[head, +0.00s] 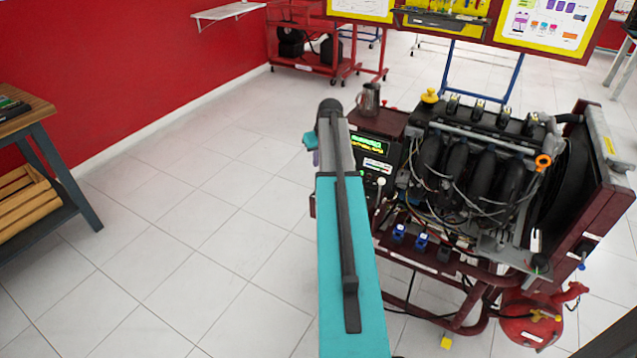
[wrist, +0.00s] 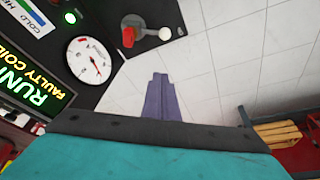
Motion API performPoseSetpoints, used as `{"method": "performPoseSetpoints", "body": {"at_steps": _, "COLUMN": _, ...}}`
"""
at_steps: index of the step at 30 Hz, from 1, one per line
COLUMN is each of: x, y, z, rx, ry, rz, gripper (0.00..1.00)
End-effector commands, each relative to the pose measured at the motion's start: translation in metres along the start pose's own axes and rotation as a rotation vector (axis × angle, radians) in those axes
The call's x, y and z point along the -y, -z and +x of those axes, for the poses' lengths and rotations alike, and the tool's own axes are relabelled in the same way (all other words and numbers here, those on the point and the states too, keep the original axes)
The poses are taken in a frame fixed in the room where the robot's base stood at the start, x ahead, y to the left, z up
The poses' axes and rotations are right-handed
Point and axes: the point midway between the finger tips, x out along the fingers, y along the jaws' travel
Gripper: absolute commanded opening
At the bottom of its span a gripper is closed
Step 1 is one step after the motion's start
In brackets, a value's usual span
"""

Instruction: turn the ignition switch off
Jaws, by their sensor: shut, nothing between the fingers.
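The control panel (head: 376,150) stands at the left end of the engine trainer, partly hidden behind my arm in the head view. In the wrist view, its lit display (wrist: 38,97) shows "RUNN…" and "FAULTY COIL", cut off by the frame edge. In the head view only a bit of the gripper shows beside my arm.
A white ball knob (wrist: 165,34) sits beside the red handle, and a round white gauge (wrist: 88,60) is nearby. The engine (head: 470,160) with loose wires is right of the panel. A metal jug (head: 369,98) stands behind it. The tiled floor at left is clear.

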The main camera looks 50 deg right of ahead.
Motion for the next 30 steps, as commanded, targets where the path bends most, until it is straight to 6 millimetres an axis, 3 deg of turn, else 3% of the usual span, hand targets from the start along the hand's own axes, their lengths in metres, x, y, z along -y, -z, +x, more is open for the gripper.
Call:
{"method": "performPoseSetpoints", "body": {"at_steps": 11, "x": 0.001, "y": 0.0, "z": 0.009, "rx": 0.001, "ry": 0.001, "rz": 0.0, "gripper": 0.0}}
{"method": "performPoseSetpoints", "body": {"at_steps": 30, "x": 0.002, "y": 0.001, "z": 0.082, "rx": 0.002, "ry": 0.002, "rz": -0.002, "gripper": 0.0}}
